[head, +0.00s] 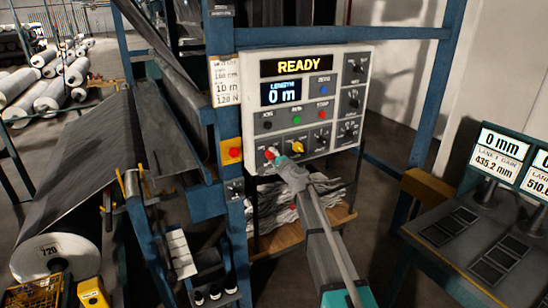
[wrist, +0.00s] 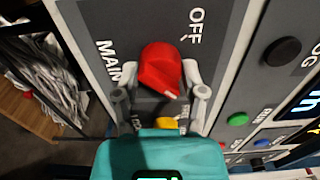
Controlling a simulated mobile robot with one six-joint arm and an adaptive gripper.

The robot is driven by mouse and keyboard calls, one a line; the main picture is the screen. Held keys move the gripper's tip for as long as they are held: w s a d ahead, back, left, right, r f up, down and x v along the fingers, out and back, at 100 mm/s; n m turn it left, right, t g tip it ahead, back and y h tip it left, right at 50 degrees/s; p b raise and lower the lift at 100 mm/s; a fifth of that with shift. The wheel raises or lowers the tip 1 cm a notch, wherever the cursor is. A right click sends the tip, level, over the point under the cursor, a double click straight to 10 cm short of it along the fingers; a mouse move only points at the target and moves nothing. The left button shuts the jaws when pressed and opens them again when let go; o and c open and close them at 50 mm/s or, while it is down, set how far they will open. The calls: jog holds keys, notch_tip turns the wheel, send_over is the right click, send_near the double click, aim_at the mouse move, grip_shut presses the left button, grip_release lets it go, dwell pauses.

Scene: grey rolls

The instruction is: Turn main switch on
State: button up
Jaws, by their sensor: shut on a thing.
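The main switch is a red knob (wrist: 160,68) on the grey control panel (head: 340,75), at the panel's lower left in the head view (head: 269,154). In the wrist view the labels MAIN and OFF show beside it. My gripper (head: 277,158) is at the knob, with its fingers (wrist: 158,84) on either side of it, shut on it. The fingers partly hide the panel below the knob and some lettering. I cannot tell the knob's exact pointing direction.
A yellow knob (head: 297,147) sits just right of the main switch. Black, green (head: 297,120) and red buttons are above. The panel display (head: 299,65) reads READY. A red emergency-type button (head: 234,153) is left on the blue frame. A desk with screens stands right.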

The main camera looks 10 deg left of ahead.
jog(key=shift+w, duration=0.15)
jog(key=o, duration=1.2)
jog(key=shift+c, duration=0.2)
jog(key=v, duration=1.2)
